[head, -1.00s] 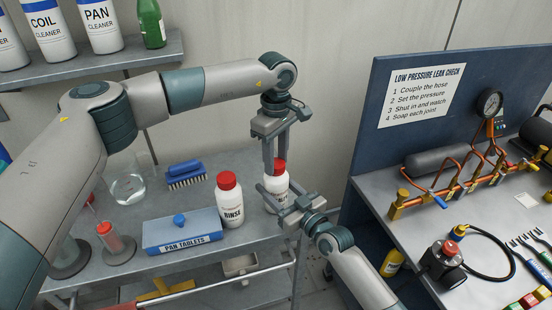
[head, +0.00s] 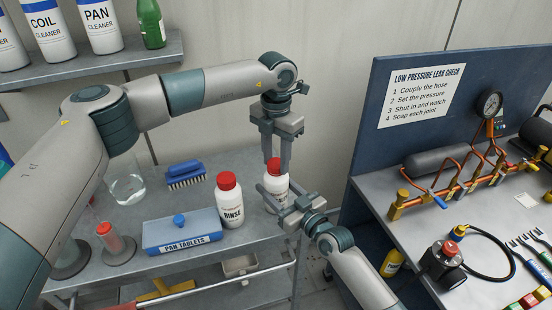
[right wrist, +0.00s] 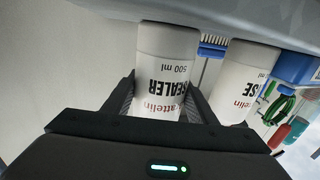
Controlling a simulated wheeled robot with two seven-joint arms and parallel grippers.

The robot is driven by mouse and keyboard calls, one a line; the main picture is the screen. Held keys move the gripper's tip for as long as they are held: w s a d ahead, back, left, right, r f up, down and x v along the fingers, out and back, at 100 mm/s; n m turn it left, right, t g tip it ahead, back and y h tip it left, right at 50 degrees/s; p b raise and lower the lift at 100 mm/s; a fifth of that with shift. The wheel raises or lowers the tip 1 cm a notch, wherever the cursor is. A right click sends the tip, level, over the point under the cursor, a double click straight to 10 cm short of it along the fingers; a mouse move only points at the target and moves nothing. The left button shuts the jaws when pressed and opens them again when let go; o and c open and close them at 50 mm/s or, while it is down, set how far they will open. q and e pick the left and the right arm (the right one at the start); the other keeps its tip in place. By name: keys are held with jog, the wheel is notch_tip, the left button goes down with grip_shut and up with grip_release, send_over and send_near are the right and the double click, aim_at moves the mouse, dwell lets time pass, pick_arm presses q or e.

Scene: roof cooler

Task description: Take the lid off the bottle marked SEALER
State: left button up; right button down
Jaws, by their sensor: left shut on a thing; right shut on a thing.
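The SEALER bottle (head: 276,184) is white with a red lid (head: 273,166) and stands upright at the right end of the grey cart. Its name shows upside down in the right wrist view (right wrist: 163,75). My left gripper (head: 277,162) points straight down from above and is shut on the red lid. My right gripper (head: 284,193) reaches in from the lower right and is shut around the bottle's body; its fingers lie on either side of the bottle in the right wrist view (right wrist: 160,100). The lid sits at the bottle's top; whether any gap has opened is hidden.
A similar red-capped RINSE bottle (head: 230,203) stands close on the left. The PAN TABLETS box (head: 182,232), a blue brush (head: 185,174) and a glass beaker (head: 127,188) are also on the cart (head: 160,206). The leak-check bench (head: 420,235) is at the right.

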pick_arm(q)
jog(key=n, duration=2)
jog(key=shift+w+r+n, duration=0.1)
jog(key=shift+n, duration=0.3)
jog(key=shift+r, duration=0.45)
jog(key=shift+r, duration=0.4)
jog(key=shift+r, duration=0.35)
